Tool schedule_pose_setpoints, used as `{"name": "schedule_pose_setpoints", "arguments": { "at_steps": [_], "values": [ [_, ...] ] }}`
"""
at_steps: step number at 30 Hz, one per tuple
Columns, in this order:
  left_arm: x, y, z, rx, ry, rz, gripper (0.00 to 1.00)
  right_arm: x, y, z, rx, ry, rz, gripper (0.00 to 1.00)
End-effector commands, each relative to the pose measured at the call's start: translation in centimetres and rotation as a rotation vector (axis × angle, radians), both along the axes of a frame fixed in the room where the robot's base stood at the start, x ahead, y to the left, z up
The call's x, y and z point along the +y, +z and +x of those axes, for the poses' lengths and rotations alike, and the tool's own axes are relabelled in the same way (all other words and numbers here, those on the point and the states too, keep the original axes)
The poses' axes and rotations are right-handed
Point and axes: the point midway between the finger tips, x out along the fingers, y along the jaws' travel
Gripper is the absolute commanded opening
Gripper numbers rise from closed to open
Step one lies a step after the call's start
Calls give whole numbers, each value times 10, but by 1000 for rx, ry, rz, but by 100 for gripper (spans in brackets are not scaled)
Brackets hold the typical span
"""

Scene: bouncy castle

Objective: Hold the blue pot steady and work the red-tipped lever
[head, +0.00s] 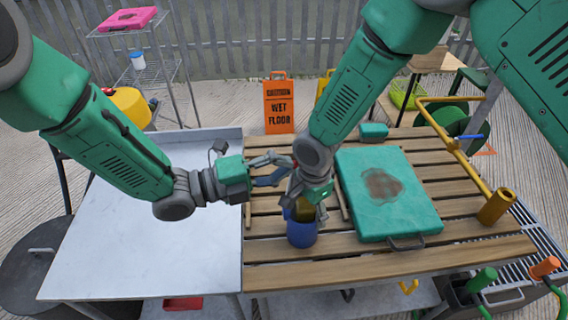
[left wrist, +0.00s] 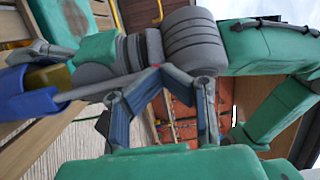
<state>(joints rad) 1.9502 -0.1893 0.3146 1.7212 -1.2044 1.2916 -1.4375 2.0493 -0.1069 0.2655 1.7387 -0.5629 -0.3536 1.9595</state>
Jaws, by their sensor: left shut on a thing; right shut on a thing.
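The blue pot (head: 302,234) stands upright near the left side of the slatted wooden table, with an olive-brown upper part. My right gripper (head: 306,208) reaches down from above and is shut on the pot. In the left wrist view the pot (left wrist: 28,103) lies at the left edge, and a grey lever (left wrist: 95,90) runs from it to a small red tip (left wrist: 155,66). My left gripper (head: 290,165) is beside my right wrist; its fingertips (left wrist: 152,74) are closed on the lever by the red tip. In the head view my right arm hides most of the lever.
A teal case (head: 365,212) with a brown stain lies right of the pot. A grey metal table (head: 150,225) adjoins at left, mostly clear. An orange wet-floor sign (head: 279,108) stands behind. A brass pipe (head: 470,165) is at the right.

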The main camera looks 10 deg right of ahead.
Motion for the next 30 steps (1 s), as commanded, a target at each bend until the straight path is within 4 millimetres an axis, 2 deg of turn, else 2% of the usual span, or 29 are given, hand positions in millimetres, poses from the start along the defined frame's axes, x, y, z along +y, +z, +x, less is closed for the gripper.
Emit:
{"name": "schedule_pose_setpoints", "arguments": {
  "at_steps": [1,14,19,23,30],
  "values": [
    [-4,5,-2,-5,-9,-15,0,3,0,-1,1,3,3,14],
    [-4,6,-2,-6,-9,-15,0,3,-1,-1,2,2,2,14],
    [2,7,-2,-6,-7,-14,0,3,-1,-1,2,2,2,14],
    [21,7,-2,-3,-4,-9,0,2,-1,-1,3,2,2,14],
    [78,12,-7,0,1,-2,0,1,-1,-1,3,0,0,14]
  ]
}}
